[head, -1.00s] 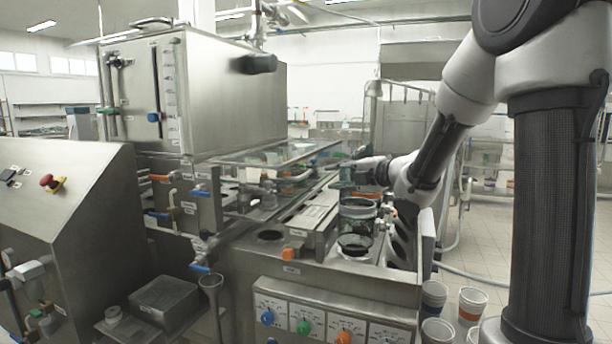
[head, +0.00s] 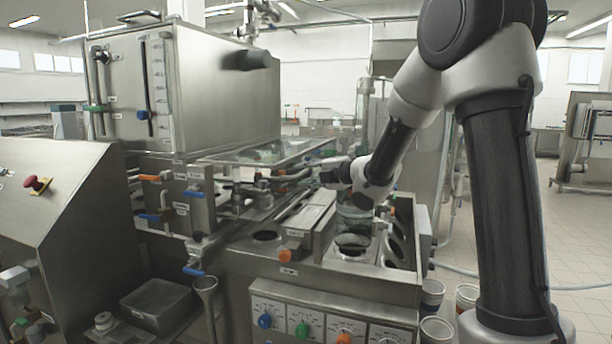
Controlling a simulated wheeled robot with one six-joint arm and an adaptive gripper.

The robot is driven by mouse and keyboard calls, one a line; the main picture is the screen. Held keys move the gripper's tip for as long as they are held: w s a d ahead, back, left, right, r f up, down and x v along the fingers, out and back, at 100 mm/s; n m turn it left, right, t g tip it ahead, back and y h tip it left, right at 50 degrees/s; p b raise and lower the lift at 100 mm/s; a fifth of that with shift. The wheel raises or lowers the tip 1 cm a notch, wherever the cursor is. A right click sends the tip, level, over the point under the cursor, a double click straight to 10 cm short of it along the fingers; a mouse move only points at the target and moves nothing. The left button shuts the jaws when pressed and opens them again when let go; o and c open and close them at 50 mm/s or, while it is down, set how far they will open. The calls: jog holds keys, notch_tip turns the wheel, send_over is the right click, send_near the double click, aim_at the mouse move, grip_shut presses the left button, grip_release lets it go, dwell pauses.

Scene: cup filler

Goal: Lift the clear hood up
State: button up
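The clear hood (head: 272,153) is a see-through panel with a thin frame, lying about level over the filling section to the right of the big steel tank. My gripper (head: 318,176) is small and dark in the head view, beside the hood's right end and a little below its edge. I cannot tell whether it touches the hood. Its fingers are too small and blend into the fittings behind, so I cannot see whether they are open or shut.
The steel tank (head: 225,85) stands left of the hood. Valves with orange and blue handles (head: 195,193) sit below it. A row of round cup holes (head: 352,243) lies in front of my arm. Stacked cups (head: 436,330) stand at the right, with open floor beyond.

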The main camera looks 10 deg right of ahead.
jog(key=shift+w+a, duration=0.15)
jog(key=shift+w, duration=0.1)
grip_shut()
